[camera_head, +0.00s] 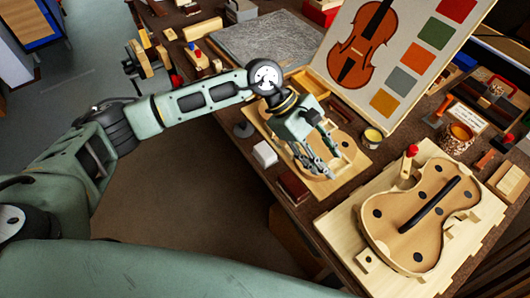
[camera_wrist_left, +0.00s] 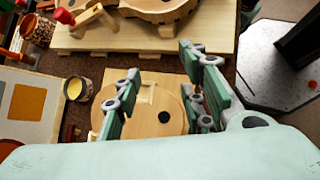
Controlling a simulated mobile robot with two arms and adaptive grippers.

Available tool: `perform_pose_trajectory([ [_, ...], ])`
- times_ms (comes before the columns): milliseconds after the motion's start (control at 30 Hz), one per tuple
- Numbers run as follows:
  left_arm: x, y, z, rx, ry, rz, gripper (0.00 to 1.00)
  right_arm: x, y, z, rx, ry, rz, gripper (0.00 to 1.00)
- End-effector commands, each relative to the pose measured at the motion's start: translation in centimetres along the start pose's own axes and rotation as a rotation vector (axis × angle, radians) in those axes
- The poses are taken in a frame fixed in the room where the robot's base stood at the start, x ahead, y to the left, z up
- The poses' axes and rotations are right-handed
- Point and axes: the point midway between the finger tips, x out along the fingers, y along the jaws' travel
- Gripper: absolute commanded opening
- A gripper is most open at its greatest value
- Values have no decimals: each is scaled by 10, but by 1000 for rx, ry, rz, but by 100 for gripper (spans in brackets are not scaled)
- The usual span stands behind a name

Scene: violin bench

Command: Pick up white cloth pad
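A small white block-like piece (camera_head: 264,154), which looks like the white cloth pad, lies near the front edge of the bench in the head view. I cannot make it out in the left wrist view. My left gripper (camera_head: 325,158) is to the right of it, over a pale wooden violin-shaped mould tray (camera_head: 350,153). Its fingers stand apart with nothing between them, as the left wrist view (camera_wrist_left: 163,72) also shows. My right gripper is not in view.
A dark brown block (camera_head: 293,187) lies just in front of the pad. A yellow-topped tin (camera_head: 372,136) stands behind the tray. A larger violin mould (camera_head: 420,210) fills the right. A violin chart board (camera_head: 400,50) leans at the back.

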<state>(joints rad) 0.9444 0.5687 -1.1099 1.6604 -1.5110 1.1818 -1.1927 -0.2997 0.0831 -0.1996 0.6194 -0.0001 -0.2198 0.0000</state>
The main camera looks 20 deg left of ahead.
Motion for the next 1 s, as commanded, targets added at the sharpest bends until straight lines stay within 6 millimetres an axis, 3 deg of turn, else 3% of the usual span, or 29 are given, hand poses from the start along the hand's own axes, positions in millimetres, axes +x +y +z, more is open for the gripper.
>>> perform_pose_trajectory([
  [33,-20,-2,-36,54,140,-54,38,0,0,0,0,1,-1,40],
  [100,-47,-10,-78,106,302,-140,38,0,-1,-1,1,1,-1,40],
  [200,-82,-18,-116,141,459,-232,38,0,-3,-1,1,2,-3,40],
  [333,-104,-24,-138,151,548,-292,38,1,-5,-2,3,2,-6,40],
  [667,-81,-32,-158,152,554,-300,38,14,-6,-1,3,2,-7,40],
  [1000,-46,-40,-184,152,552,-299,38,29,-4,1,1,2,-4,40],
])
